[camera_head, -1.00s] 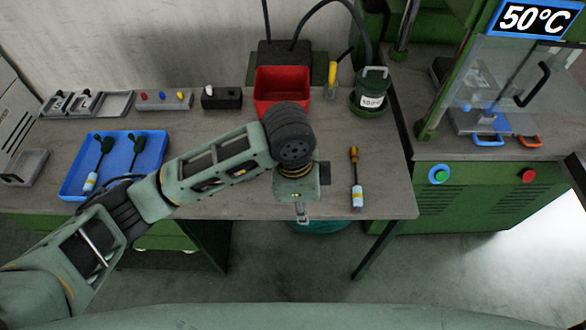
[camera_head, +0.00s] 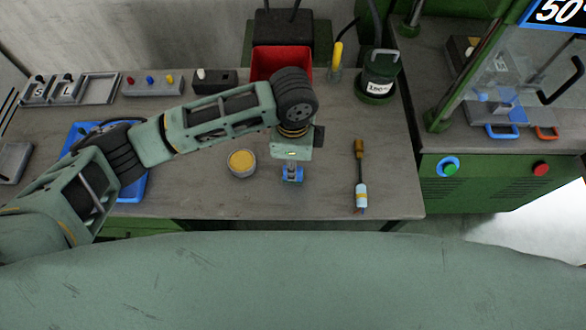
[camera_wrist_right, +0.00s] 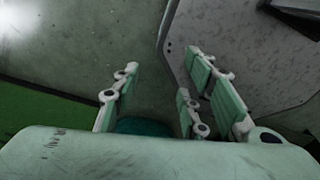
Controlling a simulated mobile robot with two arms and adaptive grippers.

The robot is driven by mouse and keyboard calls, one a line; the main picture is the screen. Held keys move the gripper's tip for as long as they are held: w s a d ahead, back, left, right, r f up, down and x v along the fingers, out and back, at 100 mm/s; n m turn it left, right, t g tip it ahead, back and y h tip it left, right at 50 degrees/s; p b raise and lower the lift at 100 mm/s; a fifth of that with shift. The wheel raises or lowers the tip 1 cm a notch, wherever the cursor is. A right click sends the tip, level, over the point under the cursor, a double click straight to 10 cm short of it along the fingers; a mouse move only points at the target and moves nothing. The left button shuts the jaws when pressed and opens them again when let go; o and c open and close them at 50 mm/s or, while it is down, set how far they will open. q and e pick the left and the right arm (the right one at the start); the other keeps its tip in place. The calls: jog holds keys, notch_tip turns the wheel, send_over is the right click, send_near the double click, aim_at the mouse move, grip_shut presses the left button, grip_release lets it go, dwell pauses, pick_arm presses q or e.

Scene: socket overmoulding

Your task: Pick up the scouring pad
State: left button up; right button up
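I cannot identify the scouring pad for certain. A small blue piece (camera_head: 293,179) shows right at the tip of my left gripper (camera_head: 292,171), over the front part of the workbench. The fingers are small and partly hidden, so I cannot tell whether they are shut on the blue piece or above it. A round tin with a yellow top (camera_head: 241,163) stands on the bench to the left of this gripper, apart from it. My right gripper (camera_wrist_right: 160,95) is out of the head view. In the right wrist view its fingers are apart with nothing between them, over the floor.
A brush (camera_head: 361,177) lies to the right on the bench (camera_head: 335,190). A red bin (camera_head: 281,62) and a green canister (camera_head: 379,77) stand at the back. A blue tray (camera_head: 134,190) is at the left, partly behind my arm. A green press machine (camera_head: 485,185) stands at the right.

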pick_arm(q)
notch_tip(320, 180, down, 2)
jog(key=shift+f, duration=0.25)
jog(key=shift+w+f, duration=0.1)
jog(key=shift+f, duration=0.25)
jog(key=shift+c, duration=0.5)
jog(key=c, duration=0.4)
jog(key=shift+r, duration=0.1)
grip_shut()
pick_arm(e)
jog(key=shift+w+a+r, duration=0.25)
jog(key=shift+w+r, duration=0.1)
jog(key=shift+w, duration=0.3)
